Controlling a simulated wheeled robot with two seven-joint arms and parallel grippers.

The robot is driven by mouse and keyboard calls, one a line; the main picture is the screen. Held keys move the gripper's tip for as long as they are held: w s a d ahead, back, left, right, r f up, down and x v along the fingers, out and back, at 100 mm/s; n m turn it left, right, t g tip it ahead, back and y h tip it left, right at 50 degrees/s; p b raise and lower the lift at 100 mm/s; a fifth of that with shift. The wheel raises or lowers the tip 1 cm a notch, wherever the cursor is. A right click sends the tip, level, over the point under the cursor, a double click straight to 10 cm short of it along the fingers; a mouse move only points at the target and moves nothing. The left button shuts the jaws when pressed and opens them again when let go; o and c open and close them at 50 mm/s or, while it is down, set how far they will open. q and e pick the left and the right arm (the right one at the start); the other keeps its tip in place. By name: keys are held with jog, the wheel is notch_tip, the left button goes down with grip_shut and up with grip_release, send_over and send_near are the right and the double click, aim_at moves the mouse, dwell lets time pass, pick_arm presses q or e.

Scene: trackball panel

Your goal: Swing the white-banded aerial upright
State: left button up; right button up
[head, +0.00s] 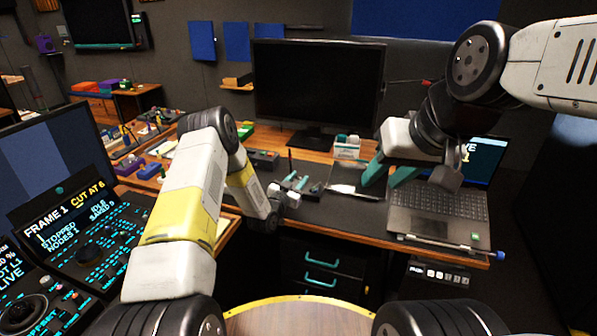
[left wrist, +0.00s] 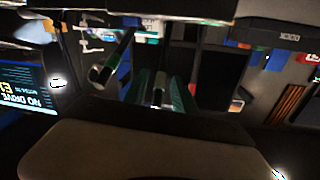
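My left gripper (head: 297,181) is low over the dark mat in the middle of the desk, its small teal fingertips apart. In the left wrist view its two teal fingers (left wrist: 161,95) stand apart, with a thin pale-tipped piece (left wrist: 159,88) showing between them; I cannot tell if they touch it. A dark rod with a pale end (left wrist: 110,62) slants beside the fingers. A thin dark upright stick (head: 290,160) shows just behind the left gripper in the head view. I cannot make out which one is the white-banded aerial.
A large dark monitor (head: 318,85) stands behind. A small white-green box (head: 347,148) sits near it. Lit control panels (head: 85,235) stand at left.

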pick_arm(q)
jog(key=shift+w+d, duration=0.15)
jog(key=shift+w, duration=0.1)
grip_shut()
dwell(1.4)
